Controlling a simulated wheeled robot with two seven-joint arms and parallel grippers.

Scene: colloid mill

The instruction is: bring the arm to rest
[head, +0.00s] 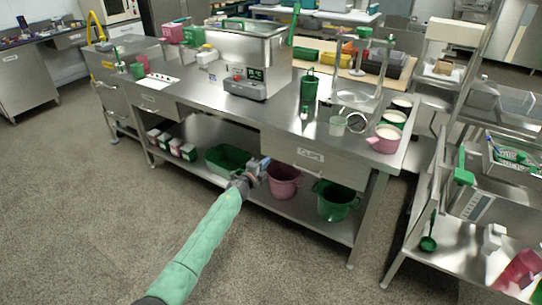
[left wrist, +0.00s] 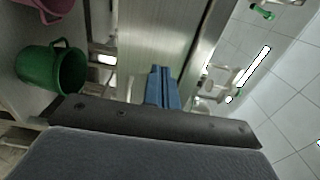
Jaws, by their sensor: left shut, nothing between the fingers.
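My left arm, in a green sleeve, reaches in from the lower left of the head view. Its gripper (head: 262,164) is in front of the lower part of the steel table (head: 215,112), close to the drawer front. In the left wrist view the blue fingers (left wrist: 162,88) are together with nothing between them. My right gripper is in neither view.
A pink bucket (head: 284,182) and a green bucket (head: 336,200) stand on the table's lower shelf near the gripper. The green bucket also shows in the left wrist view (left wrist: 48,70). A steel cart (head: 437,225) stands at the right. The floor in front is clear.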

